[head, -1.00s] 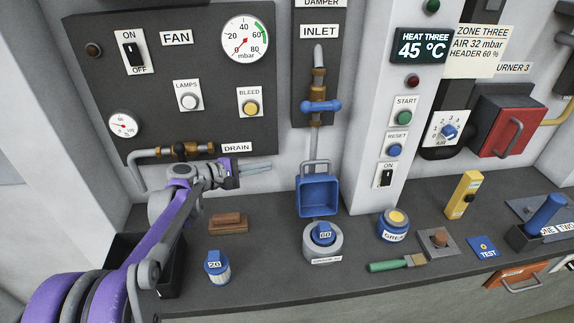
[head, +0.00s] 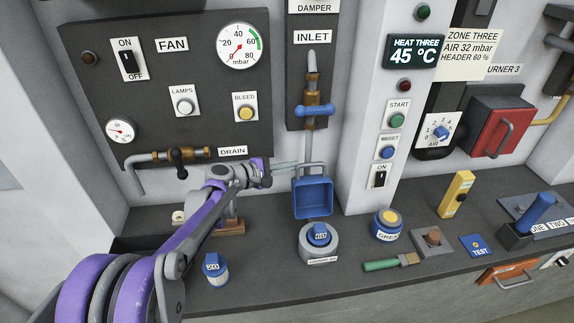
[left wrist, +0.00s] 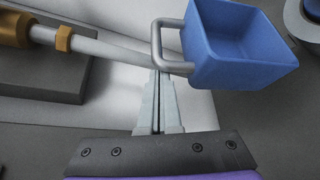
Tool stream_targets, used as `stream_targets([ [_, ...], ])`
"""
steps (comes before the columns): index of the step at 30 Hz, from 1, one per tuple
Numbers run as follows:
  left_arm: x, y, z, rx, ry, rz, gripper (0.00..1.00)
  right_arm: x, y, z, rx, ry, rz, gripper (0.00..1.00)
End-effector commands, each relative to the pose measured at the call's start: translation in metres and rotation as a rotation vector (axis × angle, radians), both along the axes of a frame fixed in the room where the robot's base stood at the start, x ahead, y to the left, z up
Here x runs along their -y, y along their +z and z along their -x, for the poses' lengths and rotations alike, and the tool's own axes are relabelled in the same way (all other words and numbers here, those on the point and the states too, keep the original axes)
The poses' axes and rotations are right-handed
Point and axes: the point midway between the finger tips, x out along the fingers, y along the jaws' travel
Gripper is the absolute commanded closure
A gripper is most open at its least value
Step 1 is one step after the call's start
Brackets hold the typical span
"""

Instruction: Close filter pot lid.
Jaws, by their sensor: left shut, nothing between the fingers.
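A blue, square, hollow part (head: 313,198) hangs on the pipe under the inlet, its open side facing me; I take it for the filter pot lid, but cannot tell lid from pot. A grey metal bar handle (head: 324,170) stands at its top edge. In the left wrist view the blue part (left wrist: 240,42) is at the upper right, with its handle (left wrist: 156,45) at its left side. My left gripper (head: 294,166) is shut and empty. Its tips (left wrist: 160,72) are right by the handle; I cannot tell whether they touch it.
A round grey pot with a blue knob (head: 319,235) stands on the counter just below. A small blue-topped jar (head: 215,268), a blue tin (head: 387,225) and a green-handled brush (head: 390,263) are nearby. The drain pipe (head: 150,162) and blue inlet valve (head: 315,110) project from the wall.

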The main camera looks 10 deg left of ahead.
Motion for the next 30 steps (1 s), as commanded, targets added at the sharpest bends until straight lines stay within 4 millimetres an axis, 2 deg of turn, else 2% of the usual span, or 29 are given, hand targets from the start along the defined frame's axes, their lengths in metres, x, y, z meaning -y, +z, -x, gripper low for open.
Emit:
stream_targets([
  [11, 0.0, 0.0, 0.001, 0.008, 0.0, -0.003, 1.0, 0.0, 0.0, 0.0, 0.0, 0.0, 0.0, 0.3],
  [17, 0.004, 0.006, 0.01, 0.064, -0.002, -0.02, 1.0, 0.0, 0.002, -0.001, 0.002, 0.0, 0.0, 0.3],
  [23, 0.01, 0.016, 0.029, 0.191, -0.001, -0.061, 1.0, 0.0, 0.007, -0.003, 0.005, 0.0, 0.0, 0.3],
  [30, 0.02, 0.026, 0.063, 0.401, -0.001, -0.129, 1.0, 0.0, 0.012, -0.005, 0.009, 0.0, 0.0, 0.3],
])
